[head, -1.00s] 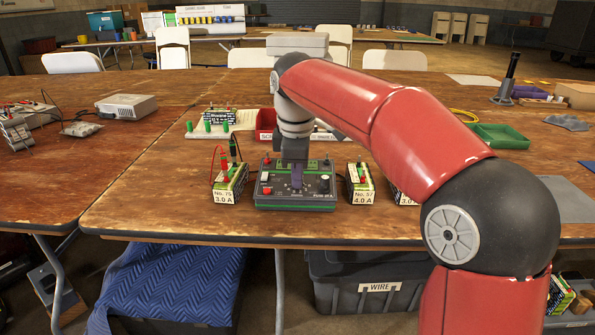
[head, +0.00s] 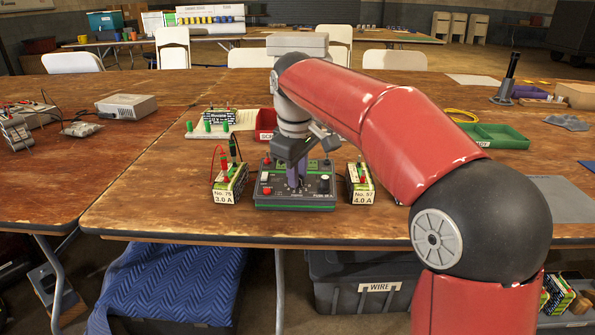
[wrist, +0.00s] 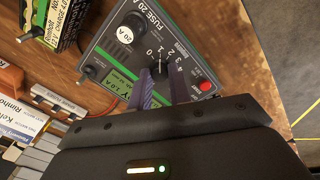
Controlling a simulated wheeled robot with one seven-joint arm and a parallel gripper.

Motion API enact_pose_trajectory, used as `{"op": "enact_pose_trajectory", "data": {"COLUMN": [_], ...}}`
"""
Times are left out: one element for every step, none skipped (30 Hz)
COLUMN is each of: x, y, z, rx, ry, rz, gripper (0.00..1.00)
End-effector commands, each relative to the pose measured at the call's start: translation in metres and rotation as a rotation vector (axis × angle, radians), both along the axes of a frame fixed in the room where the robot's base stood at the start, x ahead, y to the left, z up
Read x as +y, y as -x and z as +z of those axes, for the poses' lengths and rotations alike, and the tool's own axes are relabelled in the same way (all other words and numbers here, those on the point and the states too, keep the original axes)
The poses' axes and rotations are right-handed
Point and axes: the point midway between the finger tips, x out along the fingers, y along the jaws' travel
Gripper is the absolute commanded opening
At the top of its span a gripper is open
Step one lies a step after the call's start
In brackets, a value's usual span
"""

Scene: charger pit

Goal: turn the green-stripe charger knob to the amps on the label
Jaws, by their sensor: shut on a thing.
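The charger (head: 322,188) is a dark grey box with a green stripe along its base, near the front edge of the table. My gripper (head: 294,180) points down over its panel. In the wrist view my gripper (wrist: 164,78) is shut on the charger knob (wrist: 160,66), which its fingers largely cover. Dial numbers from 0 to 4 ring the knob; its exact setting is hard to tell. A green display beside it seems to read 1.0 A. Battery No. 75 (head: 226,190), labelled 3.0 A, stands left with red and black leads. Battery No. 57 (head: 361,190), labelled 4.0 A, stands right.
A white fuse knob (wrist: 126,34) and a red button (wrist: 205,86) sit on the panel near my fingers. A red bin (head: 265,122) and a rack with green posts (head: 208,130) stand behind. A green tray (head: 497,137) lies at the right. The table front left is clear.

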Motion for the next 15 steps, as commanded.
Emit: {"op": "enact_pose_trajectory", "data": {"x": [0.0004, 0.0004, 0.0006, 0.0005, 0.0004, 0.0005, 0.0005, 0.0005, 0.0008, 0.0006, 0.0004, 0.0003, 0.0005, 0.0006, 0.0003], "y": [0.0001, 0.0001, 0.0001, 0.0001, 0.0001, 0.0001, 0.0001, 0.0001, 0.0001, 0.0001, 0.0000, 0.0000, 0.0001, 0.0001, 0.0000], "z": [0.0003, 0.0003, 0.0003, 0.0003, 0.0003, 0.0003, 0.0003, 0.0003, 0.0003, 0.0003, 0.0002, 0.0002, 0.0002, 0.0002, 0.0002], "rx": [-0.001, -0.002, -0.002, -0.002, -0.002, -0.002, -0.003, -0.003, -0.003, -0.003, -0.003, -0.004, -0.004, -0.005, -0.004], "ry": [-0.007, -0.012, -0.020, -0.024, -0.029, -0.038, -0.043, -0.048, -0.055, -0.060, -0.065, -0.072, -0.077, -0.082, -0.088], "rz": [-0.042, -0.070, -0.106, -0.135, -0.162, -0.200, -0.228, -0.256, -0.293, -0.320, -0.349, -0.386, -0.414, -0.442, -0.480], "gripper": [0.00, 0.00, 0.00, 0.00, 0.00, 0.00, 0.00, 0.00, 0.00, 0.00, 0.00, 0.00, 0.00, 0.00, 0.00]}}
